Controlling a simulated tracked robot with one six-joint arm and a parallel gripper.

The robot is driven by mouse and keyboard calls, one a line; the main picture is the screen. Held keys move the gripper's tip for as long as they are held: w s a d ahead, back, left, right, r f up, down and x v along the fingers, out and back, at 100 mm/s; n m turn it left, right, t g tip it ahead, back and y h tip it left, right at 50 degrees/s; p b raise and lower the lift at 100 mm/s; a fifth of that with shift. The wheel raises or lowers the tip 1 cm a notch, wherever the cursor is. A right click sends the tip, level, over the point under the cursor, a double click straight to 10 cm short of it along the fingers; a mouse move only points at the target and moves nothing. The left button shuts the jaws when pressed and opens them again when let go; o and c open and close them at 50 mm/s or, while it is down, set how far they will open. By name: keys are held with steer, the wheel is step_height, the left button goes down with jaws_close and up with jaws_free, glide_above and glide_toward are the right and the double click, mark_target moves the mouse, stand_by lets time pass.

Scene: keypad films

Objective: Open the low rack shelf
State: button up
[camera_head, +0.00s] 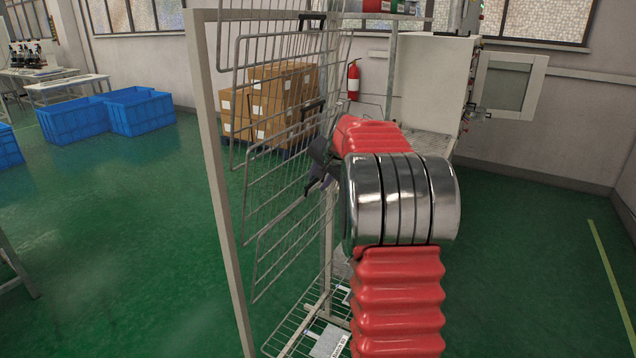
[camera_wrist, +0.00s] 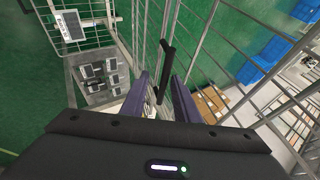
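A pale metal rack (camera_head: 215,170) stands left of my arm in the head view. Several wire shelves hang steeply tilted on it, one above another; the lowest of these (camera_head: 275,250) is below my gripper. My gripper (camera_head: 322,168) is beside the shelves, partly hidden by my red arm. In the wrist view, my gripper (camera_wrist: 161,80) has its two purple fingers apart. A black shelf handle (camera_wrist: 166,62) shows between them, with a gap on each side. I cannot tell for sure which shelf this handle belongs to.
A flat wire shelf (camera_head: 285,342) lies at the rack's bottom, with a labelled item on it. Cardboard boxes (camera_head: 283,95) stand behind the rack. Blue crates (camera_head: 140,110) stand at the far left. A pale cabinet (camera_head: 432,80) stands behind my arm. The green floor at right is clear.

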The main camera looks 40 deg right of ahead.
steer(key=v, duration=1.1)
steer(key=shift+s+r, duration=0.3)
steer(key=shift+a, duration=0.1)
